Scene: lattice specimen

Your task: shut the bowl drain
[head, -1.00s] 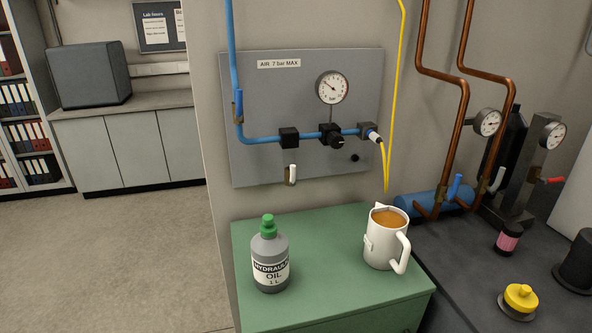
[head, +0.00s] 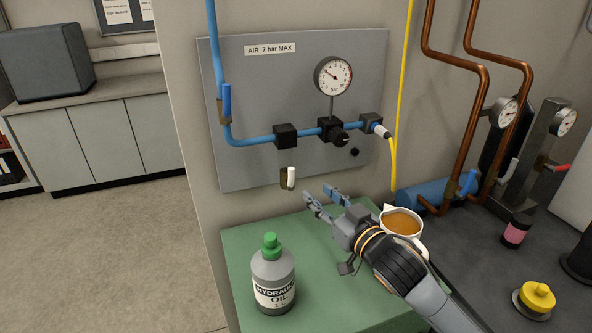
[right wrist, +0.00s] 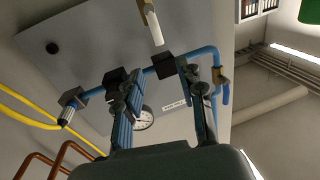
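The bowl drain is a small brass valve with a white lever (head: 291,177), below the left black block (head: 285,136) on the air panel. The lever stands about vertical in the head view, beside the brass body. In the right wrist view the white lever (right wrist: 151,22) shows at the top, beyond the fingertips. My right gripper (head: 321,196) is open and empty, right of and a little below the drain, apart from it. Its two spread fingers also show in the right wrist view (right wrist: 158,82). My left gripper is not in view.
A grey oil bottle (head: 273,280) with a green cap stands on the green cabinet top (head: 240,245). A mug of brown liquid (head: 403,222) stands behind my right forearm, partly hidden. A blue-handled valve (head: 226,102) and a gauge (head: 333,76) are on the panel.

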